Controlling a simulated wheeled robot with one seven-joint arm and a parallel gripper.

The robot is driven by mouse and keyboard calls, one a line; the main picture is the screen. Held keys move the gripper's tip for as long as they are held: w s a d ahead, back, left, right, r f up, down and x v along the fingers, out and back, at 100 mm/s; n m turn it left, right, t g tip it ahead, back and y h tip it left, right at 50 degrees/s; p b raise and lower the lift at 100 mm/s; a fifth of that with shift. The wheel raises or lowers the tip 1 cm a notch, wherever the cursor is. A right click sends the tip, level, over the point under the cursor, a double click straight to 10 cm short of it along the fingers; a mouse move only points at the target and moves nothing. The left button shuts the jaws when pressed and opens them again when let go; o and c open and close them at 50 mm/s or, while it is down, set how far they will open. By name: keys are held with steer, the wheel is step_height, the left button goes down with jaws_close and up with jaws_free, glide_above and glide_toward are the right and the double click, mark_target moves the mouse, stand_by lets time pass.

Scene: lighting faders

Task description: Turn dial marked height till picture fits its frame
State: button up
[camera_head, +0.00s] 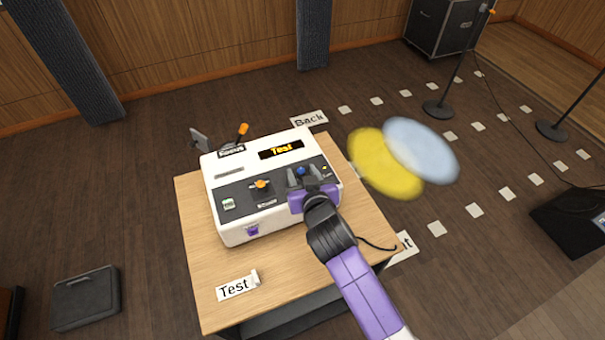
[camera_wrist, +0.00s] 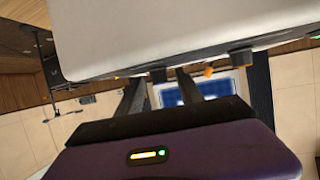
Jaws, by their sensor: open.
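A white console (camera_head: 235,165) with a dark control panel stands on the wooden table (camera_head: 215,290) in the head view. I cannot read a "height" mark on either; one label reads "Focus" (camera_head: 231,150). In the wrist view, the open fingers (camera_wrist: 162,80) show below a large white body (camera_wrist: 160,30). A pale-bordered blue rectangle (camera_wrist: 196,92) lies behind them; I cannot identify it.
An orange-tipped lever (camera_head: 243,129) rises behind the console. Blurred yellow (camera_head: 380,165) and pale blue (camera_head: 425,150) light spots overlap on the floor. A dark case (camera_head: 86,298) lies left.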

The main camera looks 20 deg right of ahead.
steer(key=b+v, duration=0.1)
steer(key=v, duration=0.6)
steer(key=shift+s, duration=0.35)
steer(key=s+a+r+n+t+y, duration=0.3)
steer(key=a+r, duration=0.1)
steer(key=r, duration=0.2)
steer(key=s+d+f+b, duration=0.1)
steer(key=s+d, duration=0.1)
steer(key=s, duration=1.4)
steer(key=s+d+f+m+g+h+b, duration=0.1)
steer(key=s+d+b, duration=0.1)
steer(key=s, duration=1.4)
steer(key=shift+s+d, duration=0.2)
steer(key=shift+d, duration=0.5)
steer(key=shift+f, duration=0.1)
